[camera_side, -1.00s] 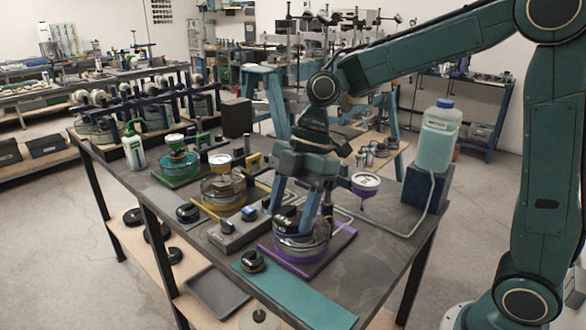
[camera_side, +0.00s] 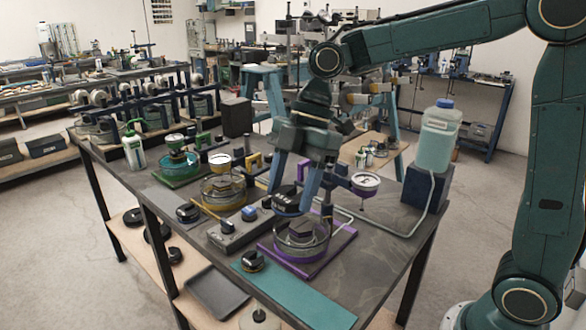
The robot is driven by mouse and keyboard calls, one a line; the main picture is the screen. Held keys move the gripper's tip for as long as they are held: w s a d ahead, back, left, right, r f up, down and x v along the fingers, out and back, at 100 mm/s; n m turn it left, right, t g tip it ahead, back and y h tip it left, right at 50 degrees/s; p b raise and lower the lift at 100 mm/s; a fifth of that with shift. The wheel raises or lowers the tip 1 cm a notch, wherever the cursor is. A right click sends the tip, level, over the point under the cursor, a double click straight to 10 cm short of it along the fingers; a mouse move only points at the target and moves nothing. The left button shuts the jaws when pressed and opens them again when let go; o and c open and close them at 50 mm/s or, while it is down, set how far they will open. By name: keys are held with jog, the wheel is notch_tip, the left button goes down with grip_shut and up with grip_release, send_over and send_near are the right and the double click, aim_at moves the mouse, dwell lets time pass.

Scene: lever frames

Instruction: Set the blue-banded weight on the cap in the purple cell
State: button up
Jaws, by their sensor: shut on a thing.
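The purple cell (camera_side: 320,258) is a round clear-walled dish with a purple rim on a purple base plate. A dark cap (camera_side: 300,230) shows inside it. My gripper (camera_side: 290,204) is above the cell, toward its left side. Its two blue fingers are shut on a dark weight (camera_side: 287,195), held apart from the cap below. The fingers partly hide the weight, and its band colour is too small to tell. Another dark weight (camera_side: 252,261) sits at the left end of the teal mat (camera_side: 300,296).
A dial gauge (camera_side: 365,182) on an arm stands right of the cell. A grey box (camera_side: 235,233) with a blue knob (camera_side: 249,213) is on its left. The yellow cell (camera_side: 222,192) and green cell (camera_side: 177,168) stand farther back. A jug (camera_side: 438,138) stands at the right.

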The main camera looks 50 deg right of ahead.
dwell(0.6)
jog(key=w+d+f+n, duration=0.2)
jog(key=w+d, duration=0.1)
jog(key=d, duration=0.2)
jog(key=w+d+f+n+g, duration=0.1)
jog(key=w+d+f+n, duration=0.1)
jog(key=d, duration=0.4)
jog(key=shift+w+f, duration=0.45)
jog(key=shift+w, duration=0.3)
jog(key=shift+f, duration=0.2)
jog(key=shift+f, duration=3.8)
jog(key=shift+f, duration=0.2)
jog(key=o, duration=1.4)
